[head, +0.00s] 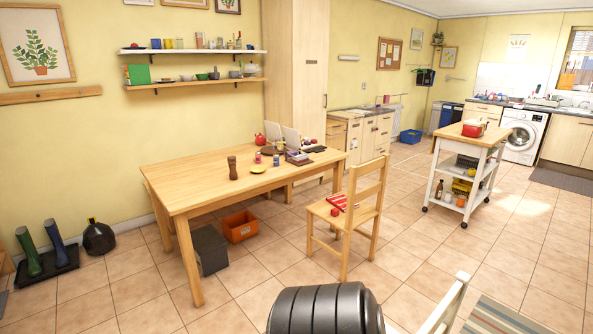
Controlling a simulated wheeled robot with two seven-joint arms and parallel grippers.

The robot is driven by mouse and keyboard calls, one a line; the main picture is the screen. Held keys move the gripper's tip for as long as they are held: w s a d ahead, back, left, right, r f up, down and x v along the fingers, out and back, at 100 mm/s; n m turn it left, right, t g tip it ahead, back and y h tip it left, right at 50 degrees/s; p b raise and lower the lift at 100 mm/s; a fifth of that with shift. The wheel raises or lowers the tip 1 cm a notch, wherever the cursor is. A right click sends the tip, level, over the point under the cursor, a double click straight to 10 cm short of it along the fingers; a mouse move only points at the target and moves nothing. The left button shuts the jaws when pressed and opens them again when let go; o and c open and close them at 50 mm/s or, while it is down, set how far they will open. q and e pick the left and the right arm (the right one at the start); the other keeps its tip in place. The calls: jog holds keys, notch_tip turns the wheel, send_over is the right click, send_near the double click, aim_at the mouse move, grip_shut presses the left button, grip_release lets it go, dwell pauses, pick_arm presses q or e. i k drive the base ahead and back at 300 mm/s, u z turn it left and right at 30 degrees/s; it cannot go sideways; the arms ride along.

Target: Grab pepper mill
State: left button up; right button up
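The pepper mill (232,168) is a dark brown, turned wooden piece. It stands upright on the light wooden table (180,183), left of the other items there. The table top around it is bare on its left side. Neither of my grippers shows in the head view, so nothing of mine is touching the mill in this frame.
A wooden chair (347,215) with a red-striped item stands at the table's right. A dark bin (210,250) and an orange crate (238,227) sit under the table. A black ribbed object (326,308) fills the bottom middle. A white cart (468,170) stands right.

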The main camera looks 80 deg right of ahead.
aim_at(232, 173)
jog(key=z, duration=1.15)
jog(key=i, duration=2.15)
jog(key=z, duration=1.3)
jog(key=i, duration=0.9)
jog(key=z, duration=1.3)
